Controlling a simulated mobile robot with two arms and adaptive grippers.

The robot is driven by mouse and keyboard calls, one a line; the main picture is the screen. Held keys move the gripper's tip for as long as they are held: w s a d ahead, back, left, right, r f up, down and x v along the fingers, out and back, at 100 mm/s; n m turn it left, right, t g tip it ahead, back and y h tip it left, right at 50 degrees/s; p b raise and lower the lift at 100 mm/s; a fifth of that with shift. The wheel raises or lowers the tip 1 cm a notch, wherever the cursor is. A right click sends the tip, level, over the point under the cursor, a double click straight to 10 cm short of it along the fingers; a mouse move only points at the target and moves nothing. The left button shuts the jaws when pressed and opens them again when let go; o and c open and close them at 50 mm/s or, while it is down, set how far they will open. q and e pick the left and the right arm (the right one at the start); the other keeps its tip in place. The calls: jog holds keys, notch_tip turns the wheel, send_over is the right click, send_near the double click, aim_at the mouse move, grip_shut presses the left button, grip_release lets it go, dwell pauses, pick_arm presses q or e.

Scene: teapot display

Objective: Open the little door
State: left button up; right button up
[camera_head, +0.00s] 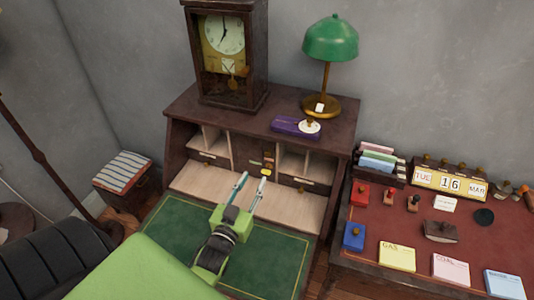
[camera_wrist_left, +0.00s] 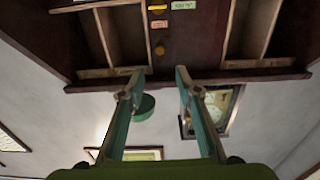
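The little door appears to be the narrow dark wood panel (camera_head: 255,158) in the middle of the desk's pigeonholes; it looks closed. In the left wrist view, which looks upside down, the panel (camera_wrist_left: 187,45) carries a small brass knob (camera_wrist_left: 160,49) and small coloured labels. My left gripper (camera_head: 254,180) reaches over the green desk top toward the panel, its two fingers apart and empty. In the left wrist view the fingertips (camera_wrist_left: 160,74) spread to either side of the knob's line, apparently short of it. My right gripper is not in view.
Open pigeonholes (camera_head: 293,160) flank the panel. A clock (camera_head: 224,50), a green lamp (camera_head: 331,40) and a purple item (camera_head: 290,126) stand on the desk's top. A red-topped table (camera_head: 400,215) with cards and stamps stands right. The green desk top (camera_head: 275,258) is clear around my arm.

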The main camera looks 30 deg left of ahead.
aim_at(267, 155)
pick_arm(q)
jog(key=p+x, duration=0.1)
jog(key=x, duration=0.9)
jog(key=shift+w, duration=0.3)
jog(key=shift+w+a, duration=0.1)
jog(key=shift+w, duration=0.25)
jog(key=shift+w+a+f+p, duration=0.1)
jog(key=shift+w+f+p, duration=0.05)
jog(key=shift+w+p, duration=0.2)
jog(key=shift+c, duration=0.3)
grip_shut()
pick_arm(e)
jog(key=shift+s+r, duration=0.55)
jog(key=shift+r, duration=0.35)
